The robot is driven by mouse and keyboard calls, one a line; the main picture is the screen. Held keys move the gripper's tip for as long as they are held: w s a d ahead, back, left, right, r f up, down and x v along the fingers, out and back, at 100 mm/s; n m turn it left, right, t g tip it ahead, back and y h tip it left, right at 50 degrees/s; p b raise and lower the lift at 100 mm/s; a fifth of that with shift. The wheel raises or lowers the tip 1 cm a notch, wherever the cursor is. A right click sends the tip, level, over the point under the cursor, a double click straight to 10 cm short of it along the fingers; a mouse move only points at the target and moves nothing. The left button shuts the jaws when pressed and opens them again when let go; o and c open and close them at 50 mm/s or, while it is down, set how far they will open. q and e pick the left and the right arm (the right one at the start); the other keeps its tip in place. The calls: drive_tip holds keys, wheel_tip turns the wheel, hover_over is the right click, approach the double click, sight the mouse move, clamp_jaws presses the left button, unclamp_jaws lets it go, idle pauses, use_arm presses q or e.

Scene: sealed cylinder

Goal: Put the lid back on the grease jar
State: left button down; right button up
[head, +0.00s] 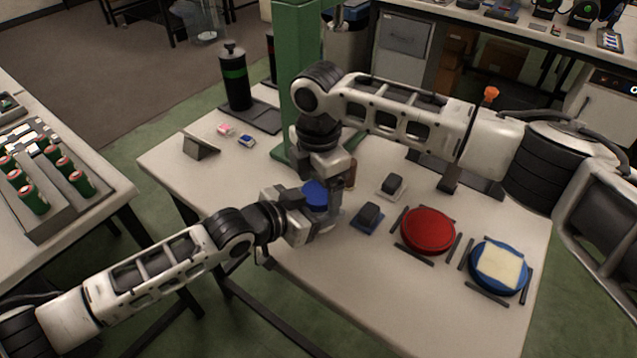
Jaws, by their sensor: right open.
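A round blue-topped object (315,194), which may be the grease jar or its lid, stands on the table between my two grippers. Its lower part is mostly hidden. My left gripper (322,216) comes in low from the left with its fingers at this object; I cannot tell if they are closed on it. My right gripper (332,182) points down just above and behind the blue top and is open. I cannot tell whether it touches the top. A red disc (428,230) and a blue disc (493,285) with a pale yellow square (500,266) lie to the right.
Dark strips frame both discs. Two small dark blocks on pads, one blue (368,216) and one white (392,186), lie near the grippers. A green post (298,80) and a black bottle (235,78) stand behind. A tray of cans (45,190) is on the left table.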

drive_tip(key=shift+r, duration=2.3)
drive_tip(key=o, duration=0.4)
wheel_tip(320, 180, up, 12)
use_arm(q)
drive_tip(key=shift+c, duration=1.2)
unclamp_jaws()
